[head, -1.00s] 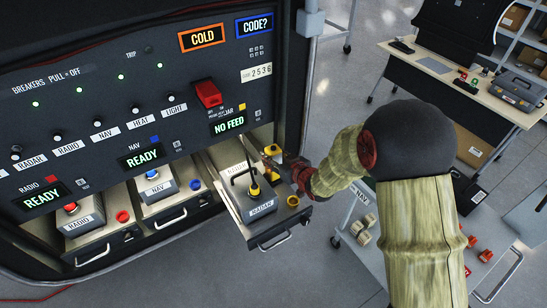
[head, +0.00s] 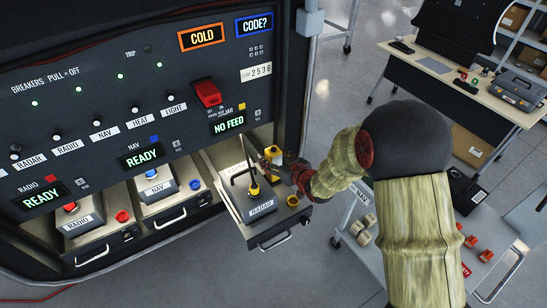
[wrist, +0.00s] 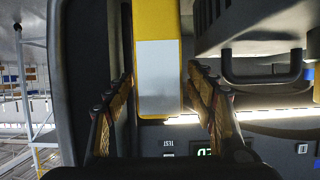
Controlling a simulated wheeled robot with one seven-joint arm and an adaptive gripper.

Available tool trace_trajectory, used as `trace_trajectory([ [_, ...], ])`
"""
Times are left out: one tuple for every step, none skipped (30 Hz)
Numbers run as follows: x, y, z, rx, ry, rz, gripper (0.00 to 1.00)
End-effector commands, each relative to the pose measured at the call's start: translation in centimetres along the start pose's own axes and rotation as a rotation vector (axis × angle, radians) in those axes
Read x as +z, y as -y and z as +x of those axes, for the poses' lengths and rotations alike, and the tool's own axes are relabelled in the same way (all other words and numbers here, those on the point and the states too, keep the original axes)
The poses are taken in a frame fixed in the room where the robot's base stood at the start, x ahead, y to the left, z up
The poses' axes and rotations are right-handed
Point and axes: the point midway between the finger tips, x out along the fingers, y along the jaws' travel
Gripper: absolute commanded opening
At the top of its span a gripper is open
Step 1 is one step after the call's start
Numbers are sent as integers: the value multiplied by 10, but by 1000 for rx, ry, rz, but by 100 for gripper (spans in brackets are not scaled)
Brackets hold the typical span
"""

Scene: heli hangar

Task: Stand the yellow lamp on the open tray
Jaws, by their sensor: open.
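The yellow lamp (head: 273,153) appears as a small yellow block at the back right of the open tray (head: 283,222), partly hidden by my gripper (head: 273,161). In the wrist view the lamp (wrist: 157,25) is a long yellow body with a pale grey panel, lying between the fingers of my gripper (wrist: 160,88). The fingers are open, one on each side, with narrow gaps showing. The lamp looks upright on the tray, but its base is hidden. The tray also holds the RADAR unit (head: 262,209), with a black handle and a yellow knob.
Closer in on the left are the NAV drawer (head: 170,216) and RADIO drawer (head: 95,247). The panel above reads NO FEED (head: 229,124). A low cart (head: 400,262) stands to the right.

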Motion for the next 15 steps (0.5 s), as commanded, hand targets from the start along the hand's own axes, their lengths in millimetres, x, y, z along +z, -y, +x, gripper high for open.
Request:
trace_trajectory([
  [0,0,0,0,0,0,55],
  [-1,0,0,0,0,0,55],
  [-2,0,-1,0,0,0,55],
  [-4,0,-2,0,0,0,55],
  [-4,0,-3,0,-1,0,55],
  [-3,0,-8,1,0,0,55],
  [-3,-1,-11,1,-1,0,55],
  [-4,-1,-16,1,-1,0,55],
  [-3,0,-22,1,0,0,55],
  [-3,0,-28,2,-1,1,55],
  [-4,-1,-34,2,-1,1,55],
  [-4,-1,-42,3,-1,1,55],
  [-4,-1,-48,2,-1,0,55],
  [-4,-1,-55,2,-1,1,55],
  [-4,-1,-62,2,-2,1,55],
])
